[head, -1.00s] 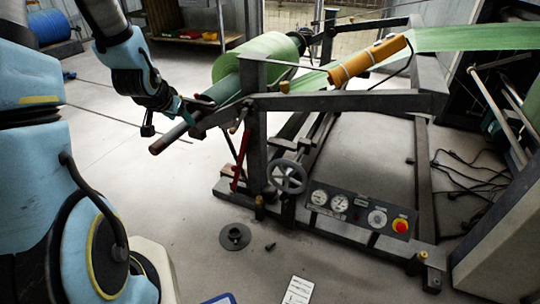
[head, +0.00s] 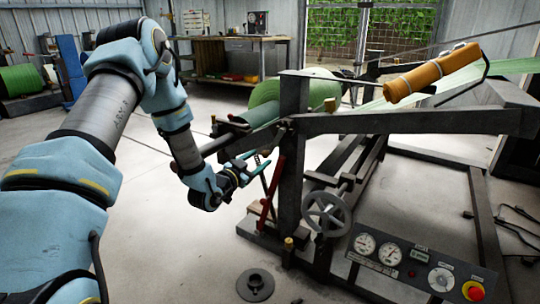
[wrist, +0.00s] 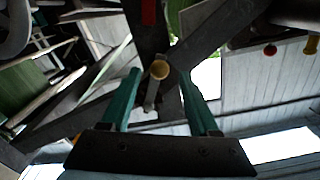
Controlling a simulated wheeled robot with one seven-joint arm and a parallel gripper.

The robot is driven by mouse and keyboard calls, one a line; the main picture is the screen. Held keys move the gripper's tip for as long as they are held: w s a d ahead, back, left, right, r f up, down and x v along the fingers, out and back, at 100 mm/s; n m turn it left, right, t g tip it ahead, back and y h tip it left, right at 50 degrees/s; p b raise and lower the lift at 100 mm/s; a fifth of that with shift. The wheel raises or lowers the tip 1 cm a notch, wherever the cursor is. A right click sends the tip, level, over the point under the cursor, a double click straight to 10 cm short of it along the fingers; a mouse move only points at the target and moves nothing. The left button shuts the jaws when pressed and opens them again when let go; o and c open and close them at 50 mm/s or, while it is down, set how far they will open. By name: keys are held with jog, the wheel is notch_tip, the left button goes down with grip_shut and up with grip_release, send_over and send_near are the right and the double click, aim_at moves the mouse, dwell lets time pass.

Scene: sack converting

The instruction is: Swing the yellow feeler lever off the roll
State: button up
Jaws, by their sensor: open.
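The green roll (head: 312,93) sits on its shaft in the dark steel stand. My gripper (head: 258,163) is beside the stand's near upright, below the shaft end, with its teal fingers pointing at the frame. In the wrist view my gripper (wrist: 159,76) is open.
A red lever (head: 272,190) stands close to my gripper, left of the upright. A handwheel (head: 326,212) and a gauge panel (head: 415,262) with a red stop button are at right. An orange cylinder (head: 432,73) is above the long beam. Floor at left is mostly clear.

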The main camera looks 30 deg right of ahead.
aim_at(270, 151)
jog(key=x, duration=0.7)
jog(key=shift+w+d+b, duration=0.1)
jog(key=shift+d+b, duration=0.1)
jog(key=shift+b, duration=0.15)
jog(key=shift+f, duration=0.1)
jog(key=shift+c, duration=0.3)
grip_shut()
dwell(0.6)
